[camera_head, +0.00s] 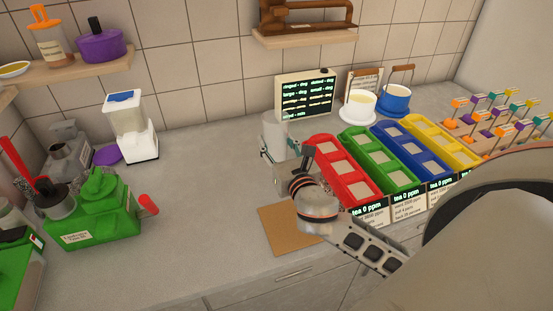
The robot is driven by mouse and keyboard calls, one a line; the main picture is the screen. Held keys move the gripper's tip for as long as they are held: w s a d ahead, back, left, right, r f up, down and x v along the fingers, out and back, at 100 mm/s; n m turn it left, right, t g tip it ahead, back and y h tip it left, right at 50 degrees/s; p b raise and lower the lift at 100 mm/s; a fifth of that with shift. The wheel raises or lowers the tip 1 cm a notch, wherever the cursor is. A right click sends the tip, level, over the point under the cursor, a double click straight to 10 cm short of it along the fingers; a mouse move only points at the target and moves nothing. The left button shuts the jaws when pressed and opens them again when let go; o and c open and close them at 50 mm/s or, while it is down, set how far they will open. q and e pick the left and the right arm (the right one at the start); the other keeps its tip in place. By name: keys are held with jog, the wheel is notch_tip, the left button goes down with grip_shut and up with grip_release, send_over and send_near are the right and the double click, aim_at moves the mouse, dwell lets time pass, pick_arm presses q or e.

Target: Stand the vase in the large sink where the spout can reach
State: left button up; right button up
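A plain grey, upright cylinder (274,128), which may be the vase, stands on the counter near the wall, left of the red bin. My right arm comes in from the right, and its gripper (286,157) is at the lower part of this cylinder. One fingertip shows at the cylinder's lower left and a dark finger to its right. The arm hides part of the cylinder's base, and I cannot tell whether the fingers touch it. My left gripper is not in view. No sink or spout shows in this view.
Red (342,168), green (377,160), blue (412,148) and yellow (440,140) bins stand close on the right. A brown board (275,232) lies near the front edge. A green machine (95,212) and a white dispenser (130,127) stand left. The counter between is clear.

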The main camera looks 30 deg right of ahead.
aim_at(276, 157)
jog(key=shift+f, duration=0.7)
notch_tip(276, 157, down, 3)
jog(key=shift+f+b, duration=0.2)
jog(key=shift+b, duration=0.45)
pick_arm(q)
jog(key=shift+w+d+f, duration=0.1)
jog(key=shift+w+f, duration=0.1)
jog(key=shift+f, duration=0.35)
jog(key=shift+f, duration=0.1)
pick_arm(e)
jog(key=shift+f, duration=0.2)
jog(key=o, duration=1.2)
jog(key=shift+r, duration=0.1)
